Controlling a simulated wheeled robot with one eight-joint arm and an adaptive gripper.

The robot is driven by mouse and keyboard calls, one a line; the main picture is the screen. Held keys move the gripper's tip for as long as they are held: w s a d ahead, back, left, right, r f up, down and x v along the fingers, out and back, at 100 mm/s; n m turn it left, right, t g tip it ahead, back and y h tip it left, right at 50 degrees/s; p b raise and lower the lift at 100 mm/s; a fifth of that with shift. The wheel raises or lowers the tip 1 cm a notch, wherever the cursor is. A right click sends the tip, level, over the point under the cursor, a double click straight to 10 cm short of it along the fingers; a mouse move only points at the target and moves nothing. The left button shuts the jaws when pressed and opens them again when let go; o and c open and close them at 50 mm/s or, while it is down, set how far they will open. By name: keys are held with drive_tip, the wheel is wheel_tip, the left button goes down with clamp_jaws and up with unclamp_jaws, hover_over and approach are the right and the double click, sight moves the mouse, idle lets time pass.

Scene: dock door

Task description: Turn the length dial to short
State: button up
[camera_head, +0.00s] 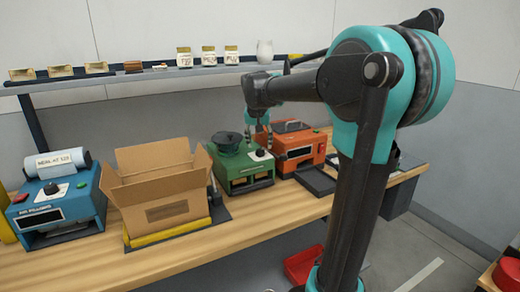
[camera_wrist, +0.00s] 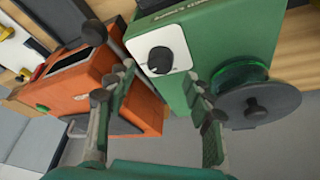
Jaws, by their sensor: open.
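A green machine (camera_head: 241,168) stands on the bench between a cardboard box and an orange machine. A black dial (camera_head: 260,153) with a pale plate sits on its front. In the wrist view this dial (camera_wrist: 160,60) has a white plate and a white pointer mark; no length label is readable. My gripper (camera_wrist: 163,98) is open and empty, its fingers spread on either side below the dial in that view, not visibly touching it. In the head view my gripper (camera_head: 263,132) is over the green machine's right side, partly hidden by my arm.
The orange machine (camera_head: 300,148) is close on the right; it also shows in the wrist view (camera_wrist: 85,85). A dark reel (camera_wrist: 258,104) is on the green machine. A cardboard box (camera_head: 160,190) and a blue machine (camera_head: 58,205) with another dial stand left. A shelf (camera_head: 150,80) runs behind.

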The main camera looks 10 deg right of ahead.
sight(260, 150)
drive_tip(key=shift+x, duration=1.85)
drive_tip(key=shift+c, duration=0.4)
drive_tip(key=c, duration=1.1)
